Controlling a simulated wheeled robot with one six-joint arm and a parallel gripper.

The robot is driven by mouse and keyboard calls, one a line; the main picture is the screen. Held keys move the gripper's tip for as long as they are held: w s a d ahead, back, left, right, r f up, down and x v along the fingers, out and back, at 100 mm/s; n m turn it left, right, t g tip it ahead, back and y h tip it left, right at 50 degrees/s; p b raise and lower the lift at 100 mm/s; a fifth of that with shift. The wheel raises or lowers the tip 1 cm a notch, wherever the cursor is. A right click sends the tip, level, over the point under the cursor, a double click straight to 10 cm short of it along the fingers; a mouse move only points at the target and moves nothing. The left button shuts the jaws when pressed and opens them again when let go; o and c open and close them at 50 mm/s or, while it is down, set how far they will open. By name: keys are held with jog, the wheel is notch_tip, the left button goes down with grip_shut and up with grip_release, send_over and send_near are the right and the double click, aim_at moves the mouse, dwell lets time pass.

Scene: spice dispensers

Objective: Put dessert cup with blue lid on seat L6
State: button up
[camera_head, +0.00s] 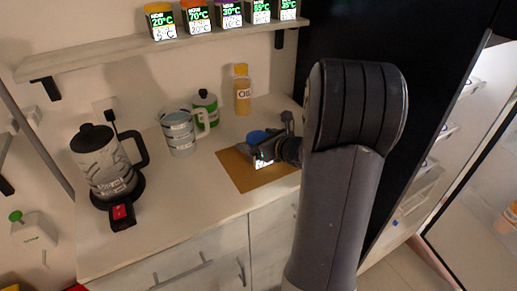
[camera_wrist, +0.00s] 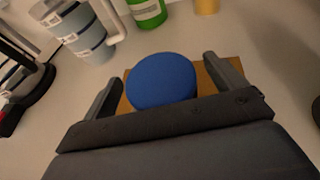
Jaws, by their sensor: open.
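The dessert cup with the blue lid (camera_head: 257,136) stands on a brown mat (camera_head: 238,174) on the counter. In the head view my gripper hides much of its body; part of a lit label shows below. In the wrist view the round blue lid (camera_wrist: 162,82) lies between the two fingers. My gripper (camera_head: 270,148) is open around the cup, one finger on each side, with a visible gap at least on the right. It also shows in the wrist view (camera_wrist: 162,70). Seat L6 cannot be made out by any readable mark.
A shelf (camera_head: 110,55) above holds several labelled dispensers (camera_head: 199,18). A kettle (camera_head: 100,165) stands at the left, a measuring jug (camera_head: 180,132), a green bottle (camera_head: 206,106) and a yellow bottle (camera_head: 242,92) behind the mat. The counter between kettle and mat is clear.

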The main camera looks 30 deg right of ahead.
jog(key=c, duration=1.2)
jog(key=shift+r, duration=0.15)
jog(key=shift+c, duration=0.6)
